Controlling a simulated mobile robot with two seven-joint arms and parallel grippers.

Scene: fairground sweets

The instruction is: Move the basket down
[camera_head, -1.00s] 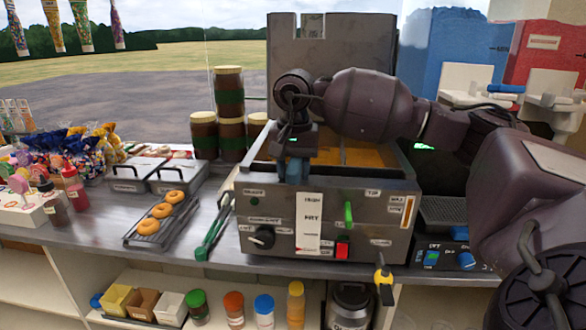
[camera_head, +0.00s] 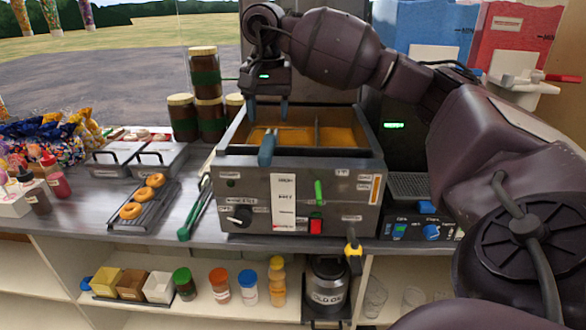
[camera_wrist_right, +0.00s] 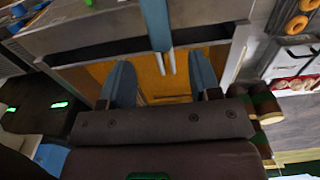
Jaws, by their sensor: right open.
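The deep fryer (camera_head: 298,220) stands on the counter with orange-brown oil in its open vat. The basket's blue handle (camera_head: 266,148) sticks up at the fryer's front rim. It also shows in the wrist view (camera_wrist_right: 157,25), with two pale rods running from it over the vat. The basket's body is not clearly visible. My right gripper (camera_head: 267,112) is open and empty, above and behind the handle, over the vat. In the wrist view its blue fingers (camera_wrist_right: 162,78) are wide apart, with the rods between them and the handle beyond the tips. My left gripper is not in view.
Stacked jars (camera_head: 205,95) and lidded metal pans (camera_head: 140,158) stand left of the fryer. A rack of doughnuts (camera_head: 143,205) and green tongs (camera_head: 195,212) lie at its front left. Blue and red dispensers (camera_head: 510,50) stand at the back right.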

